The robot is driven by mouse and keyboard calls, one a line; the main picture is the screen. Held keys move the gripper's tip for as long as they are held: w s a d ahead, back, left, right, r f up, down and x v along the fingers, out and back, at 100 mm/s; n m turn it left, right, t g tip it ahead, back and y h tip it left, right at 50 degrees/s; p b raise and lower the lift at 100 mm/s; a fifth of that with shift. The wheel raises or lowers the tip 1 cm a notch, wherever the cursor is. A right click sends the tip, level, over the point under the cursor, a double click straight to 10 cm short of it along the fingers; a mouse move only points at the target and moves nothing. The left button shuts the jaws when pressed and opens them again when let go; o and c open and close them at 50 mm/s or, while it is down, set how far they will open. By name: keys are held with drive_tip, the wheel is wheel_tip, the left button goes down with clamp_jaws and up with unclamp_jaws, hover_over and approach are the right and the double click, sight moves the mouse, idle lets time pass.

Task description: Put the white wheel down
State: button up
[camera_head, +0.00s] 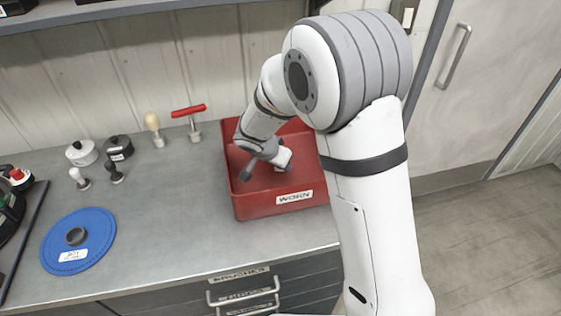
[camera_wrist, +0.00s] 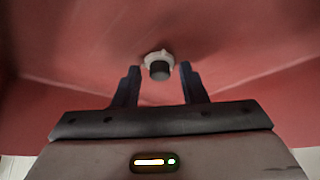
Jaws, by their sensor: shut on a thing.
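The white wheel (camera_wrist: 153,57), a small pale disc with a dark round hub (camera_wrist: 160,71), shows between the fingertips in the wrist view. My gripper (camera_wrist: 159,76) is shut on it. The wheel is inside the red bin, against a red background; whether it touches the bin floor I cannot tell. In the head view my wrist reaches down into the red bin (camera_head: 266,208), which has a label reading "WORN" on its front. My arm hides the bin's right side, and I cannot clearly make out the wheel there.
A blue disc (camera_head: 92,225) lies at the left of the grey bench. Behind it stand a white pot-like part (camera_head: 80,153), a black one (camera_head: 118,148), small knobbed tools and a red T-handle (camera_head: 189,111). The bench between disc and bin is clear.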

drive_tip(key=shift+f, duration=0.2)
drive_tip(key=o, duration=1)
drive_tip(key=shift+c, duration=0.2)
drive_tip(key=shift+r, duration=0.1)
